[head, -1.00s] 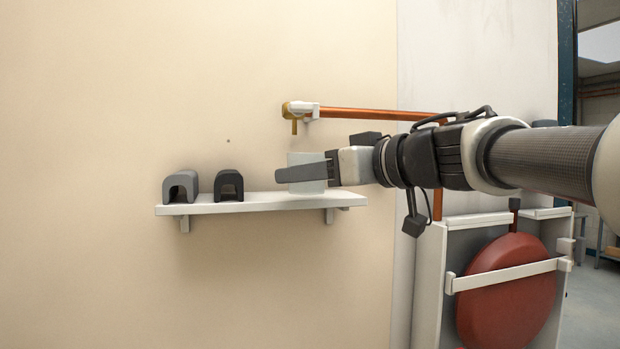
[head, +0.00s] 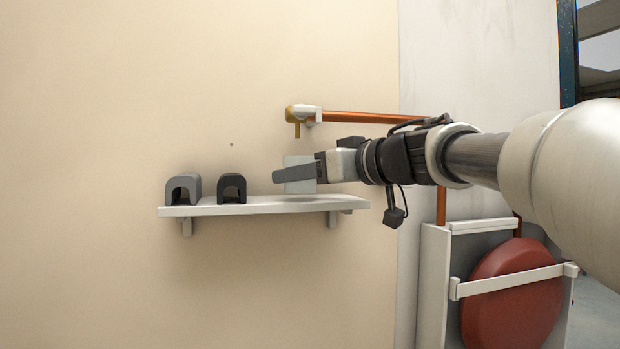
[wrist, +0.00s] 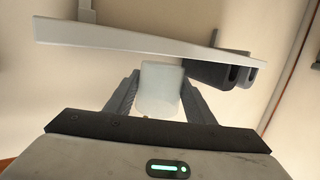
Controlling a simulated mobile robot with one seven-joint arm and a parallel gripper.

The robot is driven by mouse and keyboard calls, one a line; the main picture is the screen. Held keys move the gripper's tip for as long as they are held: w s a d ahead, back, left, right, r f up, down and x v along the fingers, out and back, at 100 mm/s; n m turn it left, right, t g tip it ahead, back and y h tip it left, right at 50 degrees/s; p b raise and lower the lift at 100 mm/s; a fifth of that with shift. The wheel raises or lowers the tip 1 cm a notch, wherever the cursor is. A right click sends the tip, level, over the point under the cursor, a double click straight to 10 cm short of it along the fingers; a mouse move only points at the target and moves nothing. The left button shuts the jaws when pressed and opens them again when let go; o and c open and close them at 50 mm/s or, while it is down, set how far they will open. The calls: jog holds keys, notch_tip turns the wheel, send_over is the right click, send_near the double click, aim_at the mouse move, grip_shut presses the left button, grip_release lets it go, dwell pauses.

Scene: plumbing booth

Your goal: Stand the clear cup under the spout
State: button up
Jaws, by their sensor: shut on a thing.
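The clear cup (head: 300,161) is pale and translucent, held upright at the right part of the shelf, below the spout (head: 297,130). My gripper (head: 294,175) is shut on it, with a finger crossing its side in the head view. The wrist view shows the cup (wrist: 160,92) between the two fingers. The cup's base looks close to or slightly above the shelf; I cannot tell whether it touches. The spout is a short brass outlet on a copper pipe (head: 365,117), above the cup with a gap between them.
The white shelf (head: 260,208) is fixed to the wall on brackets. A grey arched block (head: 184,180) and a black arched block (head: 231,178) stand at its left. A red round tank (head: 510,293) in a white frame is at the lower right.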

jog(key=shift+w+a, duration=0.2)
jog(key=shift+w, duration=0.5)
jog(key=shift+w+a, duration=0.2)
jog(key=shift+w, duration=0.5)
jog(key=shift+f, duration=0.1)
jog(key=shift+s+d+f, duration=0.1)
jog(key=shift+f, duration=0.4)
jog(key=o, duration=1.3)
jog(key=shift+c, duration=0.2)
